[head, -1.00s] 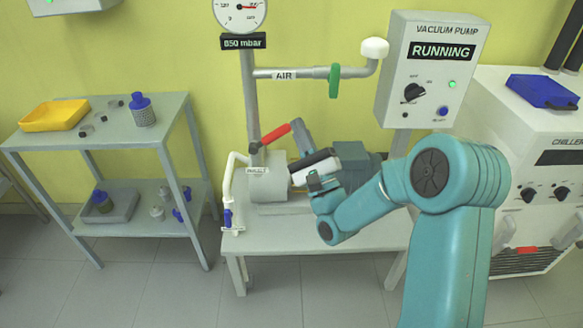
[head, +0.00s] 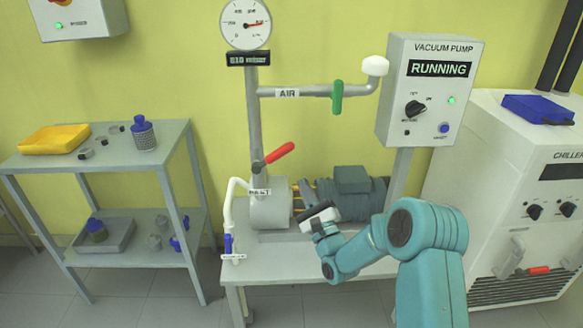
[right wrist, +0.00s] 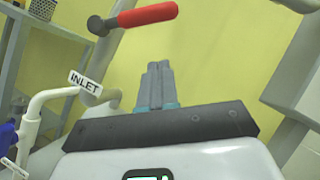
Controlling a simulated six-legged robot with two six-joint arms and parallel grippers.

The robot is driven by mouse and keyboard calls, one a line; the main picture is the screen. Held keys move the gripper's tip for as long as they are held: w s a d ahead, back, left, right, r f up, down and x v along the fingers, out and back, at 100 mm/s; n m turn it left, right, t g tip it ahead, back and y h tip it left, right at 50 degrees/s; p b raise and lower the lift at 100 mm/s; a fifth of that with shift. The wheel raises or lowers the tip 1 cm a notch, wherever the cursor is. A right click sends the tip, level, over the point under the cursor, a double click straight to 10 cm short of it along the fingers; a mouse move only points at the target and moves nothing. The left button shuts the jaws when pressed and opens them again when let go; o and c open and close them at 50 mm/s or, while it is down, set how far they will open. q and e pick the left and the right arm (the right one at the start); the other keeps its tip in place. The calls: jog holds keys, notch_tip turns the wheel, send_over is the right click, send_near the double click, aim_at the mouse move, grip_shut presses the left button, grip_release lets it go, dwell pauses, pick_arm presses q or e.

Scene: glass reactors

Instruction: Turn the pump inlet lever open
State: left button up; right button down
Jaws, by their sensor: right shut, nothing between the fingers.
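The pump inlet lever (head: 279,153) has a red handle on the vertical grey pipe above the INLET label (head: 260,192). The handle slants up and to the right, away from the pipe. In the right wrist view the red handle (right wrist: 147,15) is at the top, above and apart from my fingers. My right gripper (head: 305,187) is in front of the pump, below and right of the handle. Its fingers show in the right wrist view (right wrist: 156,85) pressed together and empty. My left gripper is not in view.
The pump motor (head: 352,195) is right behind my right gripper on the grey bench (head: 290,258). A green AIR valve handle (head: 337,97) and the pump box (head: 398,90), reading RUNNING, are above. A shelf (head: 185,165) stands left, the chiller (head: 490,150) right.

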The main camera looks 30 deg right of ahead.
aim_at(273, 157)
jog(key=w+a+r, duration=0.1)
jog(key=w+r, duration=0.3)
jog(key=w, duration=0.1)
jog(key=shift+r, duration=0.4)
jog(key=shift+a+r, duration=0.1)
